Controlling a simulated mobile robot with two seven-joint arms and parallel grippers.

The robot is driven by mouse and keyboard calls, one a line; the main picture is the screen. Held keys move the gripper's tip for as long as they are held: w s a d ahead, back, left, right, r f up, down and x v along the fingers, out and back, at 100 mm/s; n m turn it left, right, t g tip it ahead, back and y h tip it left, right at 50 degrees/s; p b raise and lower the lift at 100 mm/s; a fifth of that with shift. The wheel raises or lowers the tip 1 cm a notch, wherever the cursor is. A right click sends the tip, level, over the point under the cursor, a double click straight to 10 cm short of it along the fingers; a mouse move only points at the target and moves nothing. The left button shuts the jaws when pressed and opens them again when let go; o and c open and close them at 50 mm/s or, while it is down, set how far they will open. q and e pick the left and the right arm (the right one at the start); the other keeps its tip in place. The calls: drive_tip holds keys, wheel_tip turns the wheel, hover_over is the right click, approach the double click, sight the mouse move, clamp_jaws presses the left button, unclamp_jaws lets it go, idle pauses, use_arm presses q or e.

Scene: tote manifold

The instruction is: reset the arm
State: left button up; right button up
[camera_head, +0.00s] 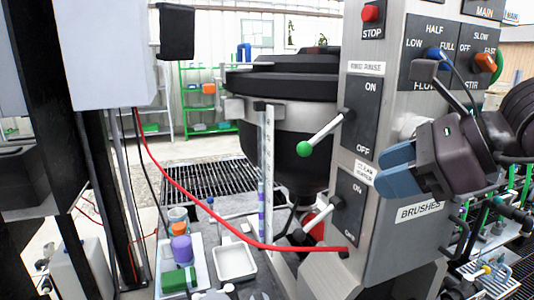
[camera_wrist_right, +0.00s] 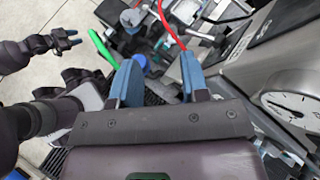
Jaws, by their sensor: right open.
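My right gripper (camera_head: 381,170) is raised in front of the grey control panel (camera_head: 400,235), on its right side. Its two blue fingers are apart, with nothing between them. In the right wrist view the same gripper (camera_wrist_right: 160,62) shows open and empty over the bench. In that view another dark gripper with small blue tips (camera_wrist_right: 70,38), which looks like my left one, is at the upper left. It is too small to tell whether it is open. My left gripper does not show in the head view.
A green-knobbed lever (camera_head: 304,149) sticks out left of the panel. A dark tank (camera_head: 300,125) is behind.

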wheel_tip(320, 180, down, 9)
drive_tip(key=s+a+m+g+y, duration=0.1)
drive_tip(key=a+m+g+y, duration=0.2)
drive_tip(key=m+y, duration=0.6)
drive_tip(key=w+d+f+m+t+h, duration=0.1)
drive_tip(key=d+f+m+t+h, duration=0.35)
drive_tip(key=f+m+t, duration=0.55)
drive_tip(key=w+d+f+m+t+h, duration=0.1)
drive_tip(key=d+f+m+t+h, duration=0.35)
drive_tip(key=m, duration=0.95)
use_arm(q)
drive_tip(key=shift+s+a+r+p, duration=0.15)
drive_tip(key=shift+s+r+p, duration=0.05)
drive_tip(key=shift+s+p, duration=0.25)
use_arm(e)
drive_tip(key=s+d+f+m+g+h, duration=0.1)
drive_tip(key=s+f+m+g+h, duration=0.1)
drive_tip(key=s+f+m, duration=0.3)
drive_tip(key=s+d+f+m+g+h, duration=0.2)
drive_tip(key=s+f, duration=0.5)
drive_tip(key=f, duration=0.7)
drive_tip(key=s+d+f+m+g+h, duration=0.1)
drive_tip(key=s+f+m+g+h, duration=0.2)
drive_tip(key=f+m, duration=0.6)
drive_tip(key=s+h, duration=0.2)
drive_tip(key=s, duration=0.1)
drive_tip(key=shift+d+f, duration=0.2)
drive_tip(key=shift+f, duration=0.2)
